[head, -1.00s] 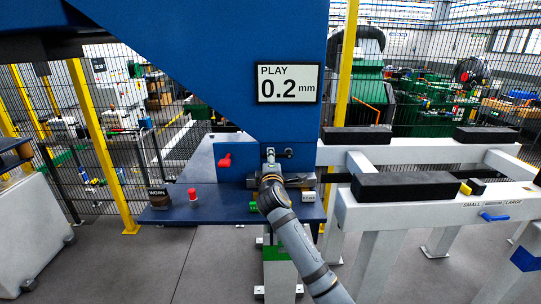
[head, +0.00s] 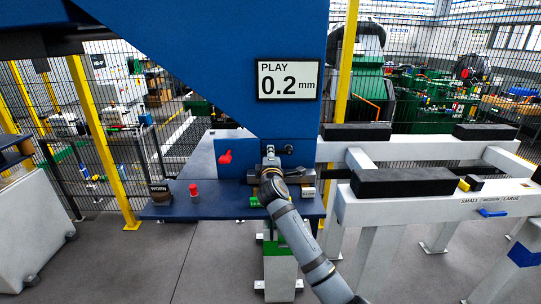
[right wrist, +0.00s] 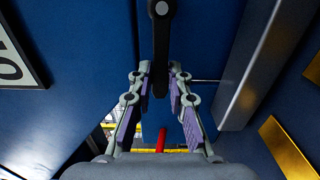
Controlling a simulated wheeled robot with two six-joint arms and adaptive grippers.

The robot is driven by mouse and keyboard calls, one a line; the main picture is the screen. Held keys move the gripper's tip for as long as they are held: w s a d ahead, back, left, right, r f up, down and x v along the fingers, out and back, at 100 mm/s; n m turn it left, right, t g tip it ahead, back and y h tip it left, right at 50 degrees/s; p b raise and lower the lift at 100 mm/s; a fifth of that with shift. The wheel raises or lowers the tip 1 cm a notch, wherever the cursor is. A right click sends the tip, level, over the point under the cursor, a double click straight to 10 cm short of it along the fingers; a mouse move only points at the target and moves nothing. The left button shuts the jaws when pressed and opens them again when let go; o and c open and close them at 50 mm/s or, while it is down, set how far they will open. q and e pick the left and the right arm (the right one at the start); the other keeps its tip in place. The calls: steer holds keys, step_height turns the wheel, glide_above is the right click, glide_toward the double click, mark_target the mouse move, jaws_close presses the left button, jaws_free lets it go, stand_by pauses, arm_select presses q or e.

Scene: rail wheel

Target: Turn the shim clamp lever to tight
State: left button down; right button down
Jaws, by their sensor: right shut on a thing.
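The shim clamp lever, a dark bar with a round silver pivot (right wrist: 161,8), shows in the right wrist view, where its bar (right wrist: 160,60) runs down between my fingers. In the head view its pivot end (head: 288,150) is on the blue machine, just right of my gripper, and the bar seems to point left. My right gripper (head: 269,153) is shut on the lever; in the right wrist view its purple-padded fingers (right wrist: 159,78) stand on both sides of the bar. The scale marks for tight cannot be made out. My left gripper is out of view.
A display (head: 289,80) above reads PLAY 0.2 mm. A red handle (head: 224,157) is left of my gripper. A red button (head: 193,191) and a WORN box (head: 160,191) sit on the blue shelf. White rails with black pads (head: 400,182) stand at right.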

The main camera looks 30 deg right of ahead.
steer(key=m, duration=0.1)
steer(key=r+m, duration=0.1)
steer(key=m, duration=0.1)
steer(key=r+m+b, duration=0.1)
steer(key=shift+s+d+r, duration=0.1)
steer(key=shift+d+r, duration=0.05)
steer(key=shift+d, duration=0.1)
steer(key=m, duration=0.1)
steer(key=r+m+b, duration=0.1)
steer(key=m, duration=0.1)
steer(key=d+r+m+b, duration=0.1)
steer(key=shift+s+m, duration=0.35)
steer(key=shift+m, duration=0.05)
steer(key=m, duration=0.1)
steer(key=d+r+m+b, duration=0.1)
steer(key=shift+s+m, duration=0.35)
steer(key=shift+m, duration=0.05)
steer(key=shift+s+d+r+m+b, duration=0.25)
steer(key=shift+d+m+b, duration=0.2)
steer(key=shift+m+b, duration=0.5)
steer(key=m+b, duration=0.1)
steer(key=s+d+m+b, duration=0.1)
steer(key=m+b, duration=0.1)
steer(key=d+m+b, duration=0.1)
steer(key=shift+s+d+r+m, duration=0.1)
steer(key=shift+s+r+m, duration=0.05)
steer(key=shift+r+m, duration=0.2)
